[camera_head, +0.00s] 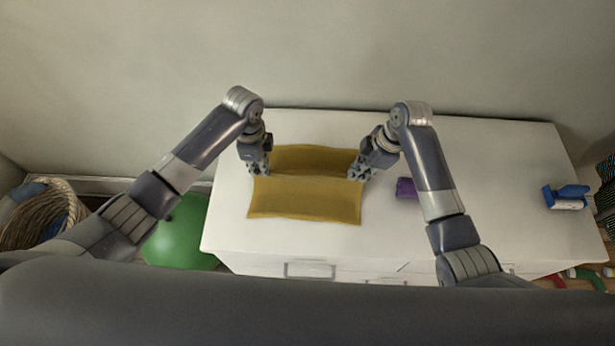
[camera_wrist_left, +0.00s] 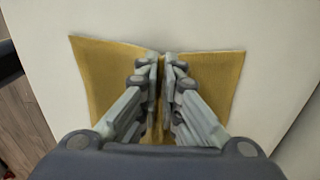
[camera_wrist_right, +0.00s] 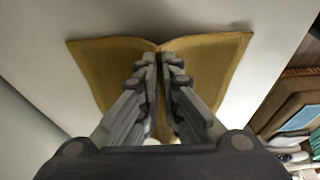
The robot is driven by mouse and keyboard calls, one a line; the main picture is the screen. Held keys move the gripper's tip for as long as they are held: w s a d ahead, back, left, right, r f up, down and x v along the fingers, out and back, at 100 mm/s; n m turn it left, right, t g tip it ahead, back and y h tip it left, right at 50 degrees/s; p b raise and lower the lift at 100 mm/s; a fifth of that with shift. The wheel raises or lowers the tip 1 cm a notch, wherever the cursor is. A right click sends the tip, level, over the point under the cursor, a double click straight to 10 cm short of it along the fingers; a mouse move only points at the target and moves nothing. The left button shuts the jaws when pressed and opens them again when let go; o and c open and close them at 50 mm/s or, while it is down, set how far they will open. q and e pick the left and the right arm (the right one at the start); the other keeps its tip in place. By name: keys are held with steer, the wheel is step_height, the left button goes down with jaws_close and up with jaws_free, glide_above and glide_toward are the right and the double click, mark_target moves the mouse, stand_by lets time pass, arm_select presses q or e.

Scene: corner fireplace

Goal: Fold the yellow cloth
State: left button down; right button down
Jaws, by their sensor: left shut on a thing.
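The yellow cloth (camera_head: 305,198) lies on the white cabinet top, with a crease running across it between my two grippers. Its back part rises or bends at the crease. My left gripper (camera_head: 260,172) is at the cloth's left edge, shut on it; the left wrist view shows the cloth (camera_wrist_left: 105,75) pinched between the fingers (camera_wrist_left: 161,62). My right gripper (camera_head: 356,174) is at the cloth's right edge. In the right wrist view its fingers (camera_wrist_right: 160,62) are close together over a ridge of the cloth (camera_wrist_right: 210,65), which looks pinched between them.
A purple object (camera_head: 406,188) lies on the white cabinet (camera_head: 490,190) just right of the cloth. A blue and white object (camera_head: 566,197) sits near the right end. A green ball (camera_head: 180,235) and a wicker basket (camera_head: 45,215) stand at the left. The top between the objects is clear.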

arm_select(q)
steer(key=shift+r, duration=0.2)
arm_select(e)
steer(key=shift+r, duration=0.2)
